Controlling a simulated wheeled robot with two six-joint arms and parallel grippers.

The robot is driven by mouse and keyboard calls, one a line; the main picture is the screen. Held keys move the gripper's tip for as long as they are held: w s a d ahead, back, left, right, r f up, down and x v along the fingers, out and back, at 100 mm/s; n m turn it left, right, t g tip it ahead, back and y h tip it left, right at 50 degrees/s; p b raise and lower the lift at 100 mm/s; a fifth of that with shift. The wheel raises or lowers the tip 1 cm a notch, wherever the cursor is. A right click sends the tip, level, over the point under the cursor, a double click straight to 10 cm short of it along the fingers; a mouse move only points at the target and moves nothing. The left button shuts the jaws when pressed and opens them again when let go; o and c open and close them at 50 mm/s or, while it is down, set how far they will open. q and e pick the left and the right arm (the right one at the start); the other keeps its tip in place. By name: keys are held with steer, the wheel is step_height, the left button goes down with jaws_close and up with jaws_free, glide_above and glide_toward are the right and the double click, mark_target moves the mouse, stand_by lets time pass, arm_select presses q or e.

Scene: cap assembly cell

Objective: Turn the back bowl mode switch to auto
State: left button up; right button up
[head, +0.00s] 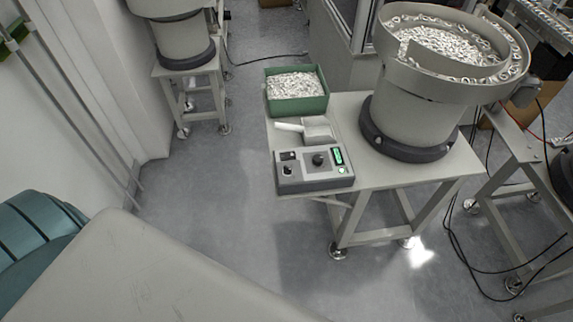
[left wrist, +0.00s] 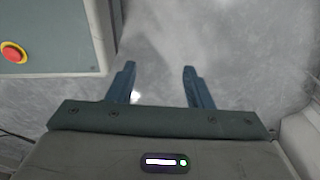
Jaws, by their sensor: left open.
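A grey control box (head: 315,172) sits at the front left corner of a bowl feeder's table in the head view. Its top has small black switches (head: 288,170) on the left, a black round knob (head: 319,160) in the middle, a lit green display (head: 338,156) and a green button (head: 342,170). The switch position and labels are too small to read. My left gripper (left wrist: 158,68) is open and empty over the grey floor in the left wrist view, where the control box does not show. My right gripper is in neither view.
A large feeder bowl (head: 418,105) stands on the table (head: 430,172), beside a scoop (head: 318,129) and a green bin (head: 297,106) of parts. Another feeder (head: 182,38) stands at the upper left. A red button (left wrist: 13,52) on a grey panel shows in the left wrist view.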

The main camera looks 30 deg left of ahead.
arm_select(q)
steer(key=w+r, duration=1.1)
steer(key=r, duration=0.3)
steer(key=w+d+r+m, duration=0.1)
steer(key=w+r, duration=0.2)
steer(key=r, duration=0.6)
steer(key=w+d+r+m+t+p, duration=0.1)
steer(key=w+r, duration=0.1)
steer(key=r, duration=0.6)
steer(key=w+d+r+m, duration=0.1)
steer(key=w+d+r, duration=0.15)
steer(key=r, duration=0.65)
steer(key=m+g+h+b, duration=0.3)
steer(key=m+h+b, duration=0.15)
steer(key=m, duration=1.25)
glide_toward(287, 168)
steer(key=f, duration=0.1)
steer(key=f+h, duration=0.1)
steer(key=f, duration=0.1)
steer(key=shift+w+d+f, duration=0.2)
steer(key=shift+d, duration=0.05)
steer(key=p+x, duration=0.1)
steer(key=x, duration=0.3)
steer(key=shift+s+d+f+p, duration=0.1)
steer(key=shift+d+p, duration=0.05)
steer(key=shift+p, duration=0.2)
steer(key=shift+d+f, duration=0.15)
steer(key=shift+f, duration=0.4)
steer(key=c, duration=1)
